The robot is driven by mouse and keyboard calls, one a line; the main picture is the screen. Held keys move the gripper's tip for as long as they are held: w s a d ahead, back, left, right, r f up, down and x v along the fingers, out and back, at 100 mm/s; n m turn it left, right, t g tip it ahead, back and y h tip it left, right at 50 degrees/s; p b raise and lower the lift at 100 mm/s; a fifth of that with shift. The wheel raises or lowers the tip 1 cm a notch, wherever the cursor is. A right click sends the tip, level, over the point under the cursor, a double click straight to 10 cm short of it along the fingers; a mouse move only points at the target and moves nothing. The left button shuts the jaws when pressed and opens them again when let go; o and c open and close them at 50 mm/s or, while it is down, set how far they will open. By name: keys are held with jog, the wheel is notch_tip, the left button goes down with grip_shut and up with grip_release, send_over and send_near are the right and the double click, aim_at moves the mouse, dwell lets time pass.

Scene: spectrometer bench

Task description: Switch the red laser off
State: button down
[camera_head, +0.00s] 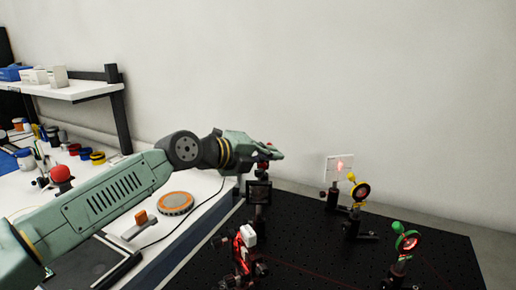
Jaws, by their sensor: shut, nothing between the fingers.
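A red glow (340,167) shows on the white card (331,172) at the back of the black breadboard, and a thin red beam line (305,271) runs low over the board. My gripper (281,155) is shut and empty, above the far left part of the breadboard (290,212). A small red part shows right at the gripper; I cannot tell whether they touch. A dark square mount (259,191) stands just below the gripper. The laser body and its switch cannot be clearly made out; my arm and gripper hide part of that area.
A red-and-white mount (246,240) stands at the board's front left. Yellow-marked (360,193) and green-marked (406,241) optics stand at right. The white bench (188,222) at left carries an orange disc (175,203) and a cable. A shelf (85,90) stands behind.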

jog(key=shift+w+d+f, duration=0.15)
jog(key=shift+w+d, duration=0.1)
dwell(0.3)
jog(key=shift+a+n+h+b, duration=0.1)
jog(key=shift+n+h+b, duration=0.4)
jog(key=shift+b, duration=0.35)
jog(key=shift+t+h, duration=0.3)
jog(key=shift+t, duration=0.1)
jog(key=shift+a+r+n+t+h+b, duration=0.2)
jog(key=shift+a+n+t+h+b, duration=0.35)
jog(key=shift+b, duration=0.9)
jog(key=shift+a+r+n+t+h+b, duration=0.2)
jog(key=shift+n+h+b, duration=0.5)
jog(key=shift+b, duration=0.7)
jog(key=shift+d+r, duration=0.1)
